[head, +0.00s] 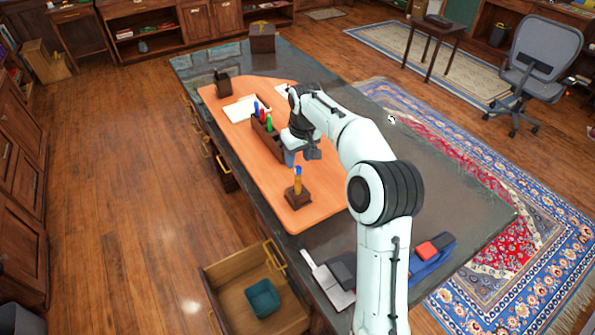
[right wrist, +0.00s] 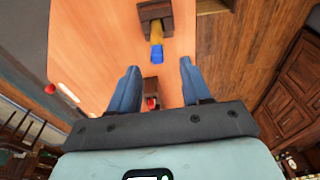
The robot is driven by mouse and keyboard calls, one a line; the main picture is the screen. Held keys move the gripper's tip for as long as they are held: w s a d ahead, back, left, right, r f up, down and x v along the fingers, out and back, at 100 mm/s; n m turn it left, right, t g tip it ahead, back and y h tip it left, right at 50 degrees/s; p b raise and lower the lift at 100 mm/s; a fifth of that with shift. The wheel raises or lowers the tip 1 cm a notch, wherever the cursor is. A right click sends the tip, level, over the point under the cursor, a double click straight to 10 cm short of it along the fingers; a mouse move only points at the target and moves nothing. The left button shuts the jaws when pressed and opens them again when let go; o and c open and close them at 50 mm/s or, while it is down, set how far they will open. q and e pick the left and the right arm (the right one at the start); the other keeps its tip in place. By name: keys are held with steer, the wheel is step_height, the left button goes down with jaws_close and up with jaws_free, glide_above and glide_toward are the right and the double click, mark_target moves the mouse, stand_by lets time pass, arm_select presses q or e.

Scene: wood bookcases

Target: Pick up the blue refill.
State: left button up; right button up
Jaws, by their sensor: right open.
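A blue refill (head: 256,107) stands upright with a red one (head: 262,114) and a green one (head: 269,122) in a dark wooden holder (head: 266,140) on the desk. Nearer, a yellow and blue pen-like piece (head: 298,178) stands in a small wooden block (head: 298,199); it also shows in the right wrist view (right wrist: 157,52), beyond the fingertips. My right gripper (head: 303,155) is above the desk between holder and block. In the right wrist view its blue fingers (right wrist: 157,80) are apart and empty; a red-tipped piece (right wrist: 152,103) shows between them, lower down. My left gripper is out of view.
The orange desk pad (head: 265,170) also bears white paper (head: 241,108) and a dark box (head: 222,84). A red and blue item (head: 432,255) lies at the near right.

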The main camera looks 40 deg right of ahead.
mark_target(298, 167)
steer(key=f, duration=0.3)
steer(key=shift+w+d, duration=0.15)
steer(key=shift+w, duration=0.05)
jaws_close()
steer(key=shift+r, duration=0.1)
